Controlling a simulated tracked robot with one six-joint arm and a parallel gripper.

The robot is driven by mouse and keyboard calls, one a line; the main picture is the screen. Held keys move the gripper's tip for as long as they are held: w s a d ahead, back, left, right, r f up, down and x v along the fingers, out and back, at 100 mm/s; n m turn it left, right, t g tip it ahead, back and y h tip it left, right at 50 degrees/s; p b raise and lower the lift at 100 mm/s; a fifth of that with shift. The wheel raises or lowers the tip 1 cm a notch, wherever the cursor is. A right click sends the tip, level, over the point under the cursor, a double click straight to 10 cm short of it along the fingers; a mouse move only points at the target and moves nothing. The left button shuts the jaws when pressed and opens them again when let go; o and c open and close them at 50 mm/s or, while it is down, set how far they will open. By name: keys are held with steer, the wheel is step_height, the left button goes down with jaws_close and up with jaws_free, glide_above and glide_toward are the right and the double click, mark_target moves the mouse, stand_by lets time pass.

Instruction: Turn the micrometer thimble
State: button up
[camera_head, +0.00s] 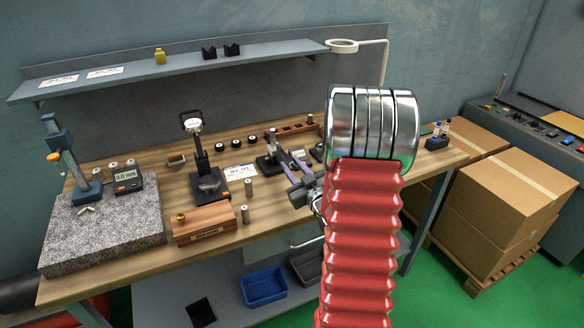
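My gripper (286,156) reaches out from behind my red arm over the right part of the wooden bench. Its two grey-violet fingers look spread apart, with nothing clearly held between them. A small dark stand with a silver instrument (268,161), which looks like the micrometer, is just left of and partly behind the fingertips. The thimble is too small and too covered to make out. I cannot tell whether the fingers touch the instrument.
The wooden bench (130,246) also holds a granite plate (105,243) with a height stand, a dial gauge stand (203,160), a wooden block (204,226) and several small cylinders. A shelf (130,82) runs behind. Cardboard boxes (510,205) stand at right.

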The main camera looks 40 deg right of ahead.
steer(key=shift+s, duration=0.1)
jaws_close()
steer(key=shift+a+f, duration=0.1)
steer(key=shift+n, duration=0.4)
steer(key=shift+n, duration=1.2)
steer(key=n, duration=0.9)
steer(key=shift+a+f, duration=0.1)
steer(key=shift+f, duration=0.05)
steer(key=n, duration=0.4)
steer(key=shift+f+n, duration=0.15)
steer(key=shift+n, duration=0.25)
